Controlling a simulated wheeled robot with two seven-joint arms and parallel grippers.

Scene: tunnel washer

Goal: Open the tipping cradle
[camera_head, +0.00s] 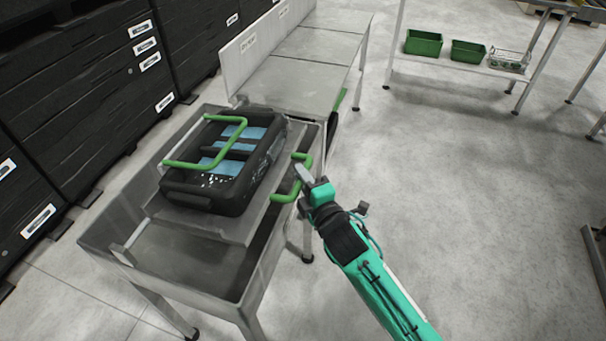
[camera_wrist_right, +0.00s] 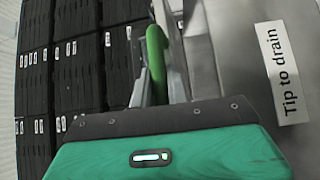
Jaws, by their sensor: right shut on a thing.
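The tipping cradle (camera_head: 215,228) is a grey metal tray set in a grey trough on legs. A black crate (camera_head: 188,198) with blue contents lies tilted on it, with a green bar (camera_head: 239,134) across the crate. A green handle (camera_head: 283,197) sticks out at the cradle's right side. My right gripper (camera_head: 303,176) is shut on this handle, which also shows between the fingers in the right wrist view (camera_wrist_right: 156,55). My left gripper is not in view.
A "Tip to drain" label (camera_wrist_right: 281,70) shows in the right wrist view. A grey table (camera_head: 300,82) adjoins the trough behind. Stacked black crates (camera_head: 60,100) stand at left. A shelf at back right holds green bins (camera_head: 423,43). The floor at right is clear.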

